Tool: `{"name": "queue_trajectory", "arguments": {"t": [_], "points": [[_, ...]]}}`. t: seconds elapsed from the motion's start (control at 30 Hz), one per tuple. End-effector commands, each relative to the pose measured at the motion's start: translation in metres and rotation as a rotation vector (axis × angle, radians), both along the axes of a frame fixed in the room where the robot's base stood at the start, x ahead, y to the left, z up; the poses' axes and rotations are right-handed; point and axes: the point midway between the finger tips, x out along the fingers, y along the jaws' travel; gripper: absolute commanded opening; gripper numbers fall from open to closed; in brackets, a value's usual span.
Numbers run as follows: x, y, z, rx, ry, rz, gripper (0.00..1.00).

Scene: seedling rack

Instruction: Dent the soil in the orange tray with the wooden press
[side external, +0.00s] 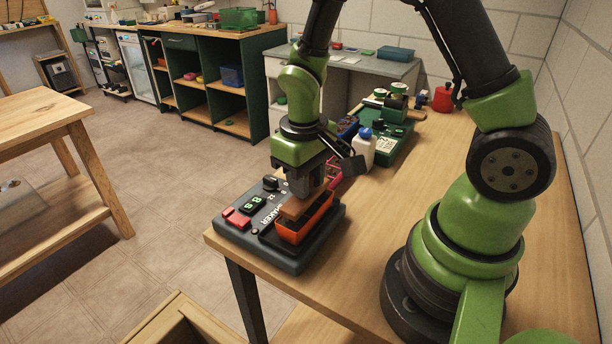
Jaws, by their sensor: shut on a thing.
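The orange tray (290,236) sits on a dark shaker device (297,262) near the front left corner of the table. The wooden press (296,209) is over the tray, low at its opening, and looks slightly tilted. My gripper (311,192) points down above the tray and is shut on the press. The soil in the tray is mostly hidden by the press and the tray walls. I cannot tell whether the press touches the soil.
The shaker has red buttons (238,219) and a green display. Behind my gripper stand a white bottle with a blue cap (363,152), a green case (393,146) and a red container (443,98). The table's right part (548,230) is clear.

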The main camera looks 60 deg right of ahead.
Motion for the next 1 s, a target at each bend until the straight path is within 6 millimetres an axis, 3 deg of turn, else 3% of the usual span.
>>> {"name": "queue_trajectory", "arguments": {"t": [1.0], "points": [[-0.0003, 0.0000, -0.0049, -0.001, 0.000, 0.000, 0.08]]}}
